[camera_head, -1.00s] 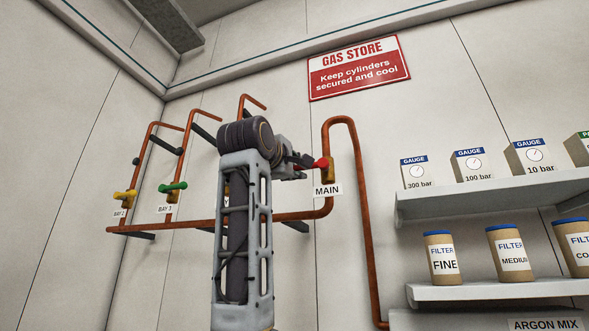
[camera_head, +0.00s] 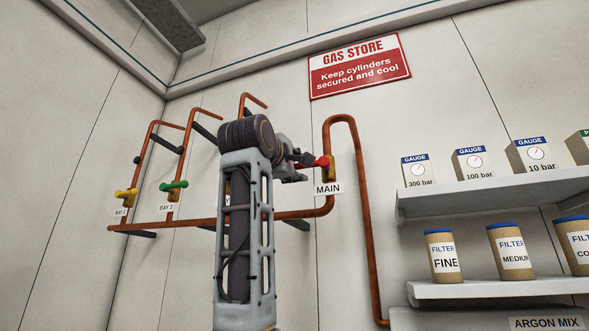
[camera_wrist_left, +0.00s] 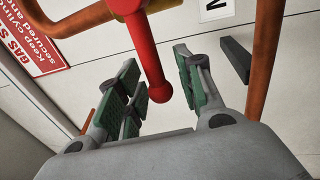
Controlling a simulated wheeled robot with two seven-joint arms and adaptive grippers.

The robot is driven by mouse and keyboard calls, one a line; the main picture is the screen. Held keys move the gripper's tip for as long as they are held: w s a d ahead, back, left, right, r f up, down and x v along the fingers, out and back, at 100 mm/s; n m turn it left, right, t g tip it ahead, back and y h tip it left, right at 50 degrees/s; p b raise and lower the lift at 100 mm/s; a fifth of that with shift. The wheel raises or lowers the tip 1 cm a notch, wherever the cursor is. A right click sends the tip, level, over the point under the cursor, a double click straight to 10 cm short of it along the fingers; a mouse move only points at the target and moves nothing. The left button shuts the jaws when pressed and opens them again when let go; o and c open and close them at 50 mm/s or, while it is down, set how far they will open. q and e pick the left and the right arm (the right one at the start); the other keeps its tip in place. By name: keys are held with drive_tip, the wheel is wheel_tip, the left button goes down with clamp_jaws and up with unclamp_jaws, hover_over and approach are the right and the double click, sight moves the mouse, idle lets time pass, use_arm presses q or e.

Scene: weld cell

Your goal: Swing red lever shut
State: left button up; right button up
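The red lever (camera_head: 322,162) sits on a yellow valve body (camera_head: 331,170) on the copper pipe above the MAIN label (camera_head: 327,188). In the left wrist view the lever (camera_wrist_left: 148,50) points toward my palm and ends in a round knob. My left gripper (camera_head: 306,159) is at the lever in the head view, partly hidden behind my own arm. In the wrist view my left gripper (camera_wrist_left: 157,65) is open, with its green-padded fingers on both sides of the lever. Gaps show between the knob and the pads. My right gripper is in neither view.
Copper pipes (camera_head: 367,230) run along the wall. A yellow-handled valve (camera_head: 125,195) and a green-handled valve (camera_head: 173,186) are at the left. Shelves (camera_head: 500,190) with gauge boxes and filter cans stand at the right. A dark bracket (camera_wrist_left: 235,60) is near the right finger in the wrist view.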

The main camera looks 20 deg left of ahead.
use_arm(q)
drive_tip(key=s+f, duration=0.2)
drive_tip(key=s, duration=0.9)
drive_tip(key=shift+s+f, duration=0.2)
drive_tip(key=shift+s, duration=0.15)
idle(0.6)
